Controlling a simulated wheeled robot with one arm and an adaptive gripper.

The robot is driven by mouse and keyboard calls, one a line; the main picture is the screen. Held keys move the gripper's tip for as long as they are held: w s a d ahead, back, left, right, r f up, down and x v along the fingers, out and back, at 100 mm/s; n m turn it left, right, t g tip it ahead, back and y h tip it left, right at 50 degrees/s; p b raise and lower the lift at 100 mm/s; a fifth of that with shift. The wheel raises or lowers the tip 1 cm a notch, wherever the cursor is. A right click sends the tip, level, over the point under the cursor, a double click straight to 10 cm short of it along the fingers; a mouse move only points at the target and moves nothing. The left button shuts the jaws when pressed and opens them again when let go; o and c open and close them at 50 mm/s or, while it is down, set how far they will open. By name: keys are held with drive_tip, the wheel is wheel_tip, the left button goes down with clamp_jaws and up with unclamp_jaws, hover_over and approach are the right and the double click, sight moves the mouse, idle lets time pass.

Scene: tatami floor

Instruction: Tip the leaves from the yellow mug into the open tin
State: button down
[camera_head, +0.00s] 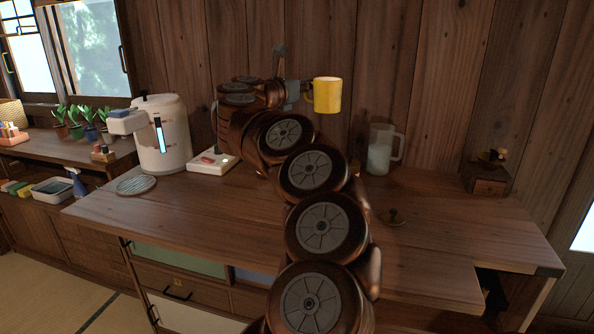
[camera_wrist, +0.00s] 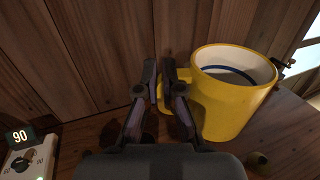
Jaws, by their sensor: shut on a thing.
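The yellow mug (camera_head: 327,95) is held up above the wooden counter, near the back wall. In the wrist view the mug (camera_wrist: 226,117) looks about upright, with a pale inside and a blue ring; I cannot make out leaves in it. My gripper (camera_head: 303,93) is shut on the mug's handle, to the left of its body; its fingers (camera_wrist: 164,88) also show in the wrist view. I cannot make out the open tin; my arm covers the middle of the counter. A small brass-coloured lid with a knob (camera_head: 391,217) lies right of my arm.
A glass pitcher (camera_head: 381,150) stands behind, right of my arm. A small wooden box grinder (camera_head: 487,178) is at the far right. A white kettle (camera_head: 161,134), a flat white device (camera_head: 211,161) and a round coaster (camera_head: 136,185) are on the left. The front right counter is bare.

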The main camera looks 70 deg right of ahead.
drive_tip(key=f+b, duration=1.4)
drive_tip(key=f, duration=0.1)
drive_tip(key=w+f+b, duration=0.1)
drive_tip(key=f+b, duration=0.6)
drive_tip(key=f, duration=0.1)
drive_tip(key=shift+b, duration=0.35)
drive_tip(key=shift+r, duration=0.1)
drive_tip(key=w+d+r+n+y+p, duration=0.3)
drive_tip(key=n+p, duration=0.3)
drive_tip(key=p, duration=3.4)
drive_tip(key=shift+w+r+n+g+y, duration=0.3)
drive_tip(key=shift+r+n+g+y, duration=0.15)
drive_tip(key=shift+y, duration=0.35)
drive_tip(key=n+y+p, duration=0.1)
drive_tip(key=p, duration=0.6)
drive_tip(key=shift+s+g, duration=0.15)
drive_tip(key=shift+g, duration=0.1)
